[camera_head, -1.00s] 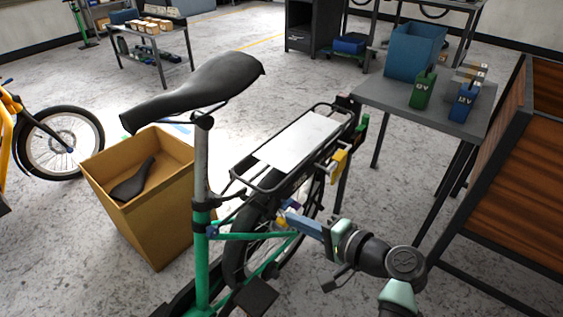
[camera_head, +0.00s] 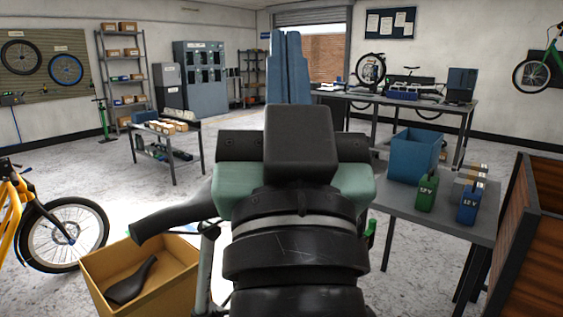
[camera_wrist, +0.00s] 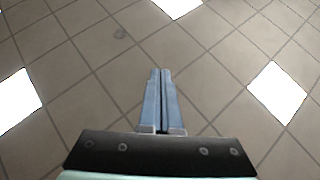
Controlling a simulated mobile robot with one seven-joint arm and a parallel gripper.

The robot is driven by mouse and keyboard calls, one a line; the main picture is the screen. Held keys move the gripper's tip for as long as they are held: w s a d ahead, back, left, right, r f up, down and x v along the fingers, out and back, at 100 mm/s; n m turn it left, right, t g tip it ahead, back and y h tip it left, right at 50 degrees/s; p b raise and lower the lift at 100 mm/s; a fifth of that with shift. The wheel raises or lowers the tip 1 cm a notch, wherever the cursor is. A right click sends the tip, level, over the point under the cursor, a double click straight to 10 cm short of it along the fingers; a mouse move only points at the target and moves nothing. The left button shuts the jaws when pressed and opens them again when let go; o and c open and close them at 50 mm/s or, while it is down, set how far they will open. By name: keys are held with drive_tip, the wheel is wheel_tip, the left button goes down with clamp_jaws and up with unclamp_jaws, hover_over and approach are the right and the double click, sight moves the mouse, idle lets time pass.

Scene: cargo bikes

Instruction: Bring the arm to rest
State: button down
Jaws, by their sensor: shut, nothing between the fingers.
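My gripper (camera_head: 289,62) is raised in the middle of the head view, with its blue fingers pointing up, side by side. In the wrist view my gripper (camera_wrist: 161,72) shows its two fingers together with nothing between them. Beyond them that view shows only a tiled ceiling with bright light panels (camera_wrist: 279,92). My wrist and arm fill the lower middle of the head view and hide most of the green bike; part of its black saddle (camera_head: 175,218) shows to the left.
A cardboard box (camera_head: 165,285) with a saddle inside stands at lower left. A grey table (camera_head: 440,215) at right bears a blue bin (camera_head: 408,155), a green battery (camera_head: 427,194) and a blue battery (camera_head: 470,202). A wooden-sided crate (camera_head: 535,240) is at far right.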

drive_tip(key=s+r+t+h+p, duration=0.1)
drive_tip(key=s+r+t+p, duration=0.1)
drive_tip(key=s+r, duration=0.3)
wheel_tip(320, 180, up, 26)
drive_tip(key=p, duration=2.6)
drive_tip(key=shift+w+a, duration=0.2)
drive_tip(key=shift+w, duration=0.1)
